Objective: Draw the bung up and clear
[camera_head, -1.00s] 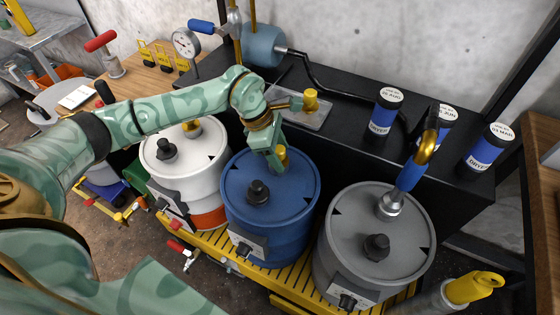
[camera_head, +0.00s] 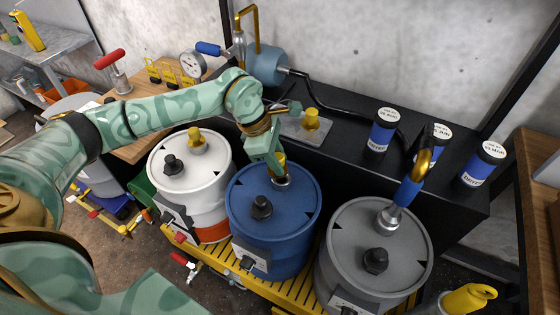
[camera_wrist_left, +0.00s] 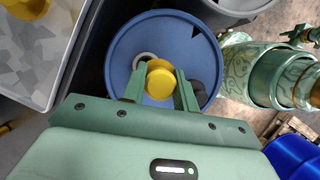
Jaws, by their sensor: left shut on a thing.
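The blue drum (camera_head: 275,225) stands in the middle of the row, with a black knob (camera_head: 261,208) on its lid. My left gripper (camera_head: 277,163) is over the back of that lid, shut on the yellow bung (camera_head: 281,158). In the left wrist view the bung (camera_wrist_left: 160,84) sits between the two fingers. A silver ring (camera_wrist_left: 145,58) on the lid shows partly behind the bung, offset from it. In the head view this ring (camera_head: 281,183) shows just below the bung, which looks raised; the exact gap is hard to tell. My right gripper is not in view.
A white drum (camera_head: 190,178) stands left and a grey drum (camera_head: 365,235) right, with a blue-handled curved pipe (camera_head: 409,190) rising from it. Behind, a black bench holds a tray (camera_head: 292,129) with a yellow piece (camera_head: 311,118), and blue canisters (camera_head: 382,130).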

